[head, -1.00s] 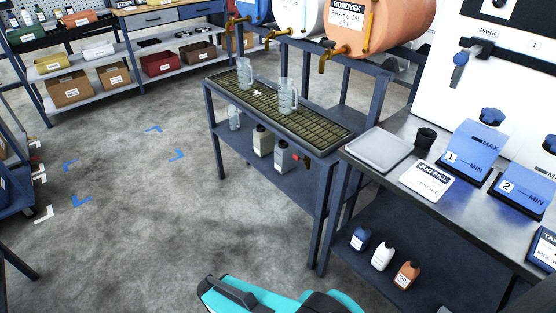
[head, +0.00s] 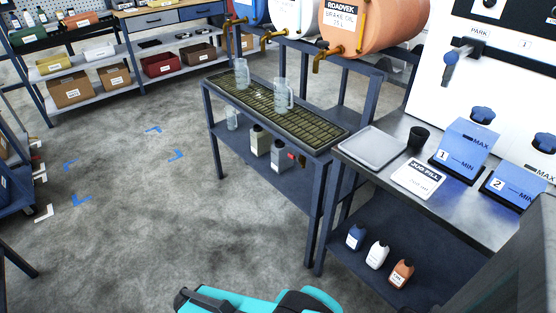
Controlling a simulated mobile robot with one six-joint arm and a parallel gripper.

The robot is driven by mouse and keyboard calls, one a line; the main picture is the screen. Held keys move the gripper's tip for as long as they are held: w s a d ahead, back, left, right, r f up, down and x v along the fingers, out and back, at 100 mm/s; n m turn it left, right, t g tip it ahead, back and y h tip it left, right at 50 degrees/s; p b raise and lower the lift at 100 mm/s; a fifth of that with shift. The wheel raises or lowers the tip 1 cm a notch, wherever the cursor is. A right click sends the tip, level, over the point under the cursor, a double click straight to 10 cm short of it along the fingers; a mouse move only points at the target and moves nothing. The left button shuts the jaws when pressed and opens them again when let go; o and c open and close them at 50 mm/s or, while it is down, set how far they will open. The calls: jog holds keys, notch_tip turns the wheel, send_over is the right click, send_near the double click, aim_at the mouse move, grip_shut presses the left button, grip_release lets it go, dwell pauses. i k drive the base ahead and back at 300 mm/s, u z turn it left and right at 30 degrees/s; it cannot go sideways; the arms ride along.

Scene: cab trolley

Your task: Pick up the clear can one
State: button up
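Two clear jugs stand upright on the drip grate of the dispensing bench. One clear jug (head: 242,74) is at the left, and the other clear jug (head: 281,95), with a handle, is nearer the middle. A third clear container (head: 232,118) stands on the shelf below the grate, at its left end. I cannot read a label on any of them, so I cannot tell which is can one. My gripper is not in view, and nothing is seen touching the clear containers.
The drip grate (head: 318,127) lies below drums with taps, including the orange drum (head: 385,22). A steel counter (head: 455,195) on the right holds a grey tray (head: 373,146), a dark cup (head: 418,139) and blue numbered holders. Open floor (head: 130,230) lies to the left.

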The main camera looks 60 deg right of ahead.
aim_at(280, 162)
jog(key=z, duration=0.05)
jog(key=i, duration=1)
jog(key=u, duration=0.15)
jog(key=k, duration=0.95)
jog(key=z, duration=0.15)
jog(key=i, duration=0.6)
